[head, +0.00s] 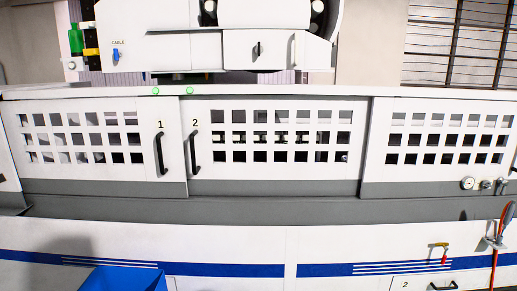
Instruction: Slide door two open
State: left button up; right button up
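Door two (272,168) is a white sliding panel with rows of square windows, in the middle of the head view. Its black vertical handle (195,154) is at its left edge, under the number 2. Door one (85,170) is to its left, with its own black handle (161,154) at its right edge. The two doors meet between the handles, and no open gap shows there. Neither of my grippers is in view, and nothing touches the handles.
A fixed panel (440,176) with windows and round dials (467,183) is at the right. Two green lights (190,91) sit above the doors. A blue bin (124,279) is at the lower left. Tools (495,240) hang at the lower right.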

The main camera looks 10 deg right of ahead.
aim_at(205, 177)
jog(key=z, duration=0.25)
jog(key=i, duration=1)
jog(key=u, duration=0.25)
